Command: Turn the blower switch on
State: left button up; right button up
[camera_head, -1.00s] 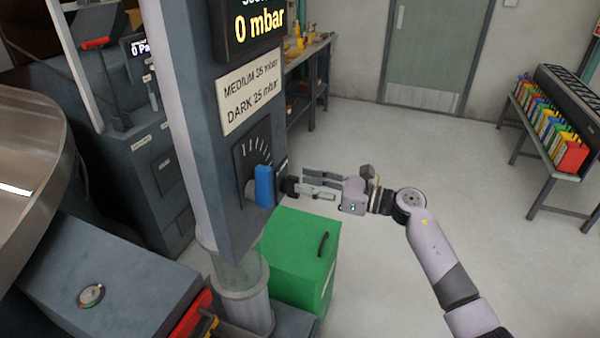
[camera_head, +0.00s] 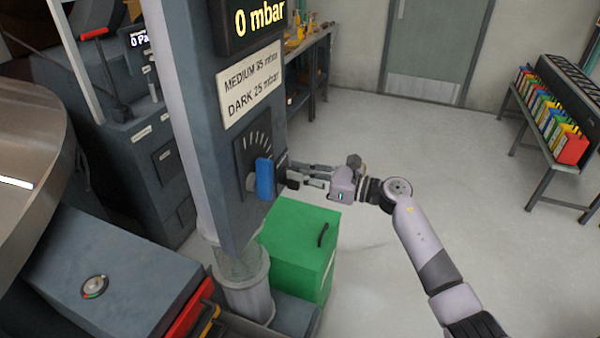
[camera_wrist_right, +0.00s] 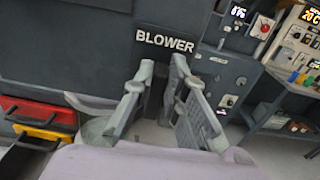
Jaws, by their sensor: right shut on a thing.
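The BLOWER label (camera_wrist_right: 165,41) is on the dark column face in the right wrist view. Just below it is the dark blower switch (camera_wrist_right: 157,92), between the fingers of my right gripper (camera_wrist_right: 163,70). The fingers are closed on the switch and hide part of it. In the head view my right gripper (camera_head: 294,175) reaches the right side of the column, beside the blue knob (camera_head: 264,179). The switch is mostly hidden there, and its exact position is hard to tell. My left gripper is not in view.
The column (camera_head: 205,130) carries a display (camera_head: 258,22) reading 0 mbar. A green box (camera_head: 300,250) stands below my right gripper. A bench with coloured folders (camera_head: 550,115) is at the far right. The floor between is clear.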

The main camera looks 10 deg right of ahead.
jog(key=shift+m, duration=0.3)
grip_shut()
jog(key=m, duration=0.2)
jog(key=m+b, duration=0.1)
jog(key=shift+w+d+f, duration=0.15)
jog(key=shift+w+d, duration=0.1)
jog(key=shift+w, duration=0.1)
jog(key=m, duration=0.5)
jog(key=shift+w+d+f, duration=0.2)
jog(key=shift+w+d, duration=0.05)
jog(key=shift+w, duration=0.05)
jog(key=m, duration=0.3)
jog(key=f+m+p, duration=0.1)
jog(key=m, duration=0.5)
jog(key=shift+w+d+f+p, duration=0.2)
jog(key=shift+w+f+p, duration=0.1)
jog(key=shift+p, duration=0.05)
jog(key=shift+m, duration=0.3)
jog(key=o, duration=0.7)
grip_release()
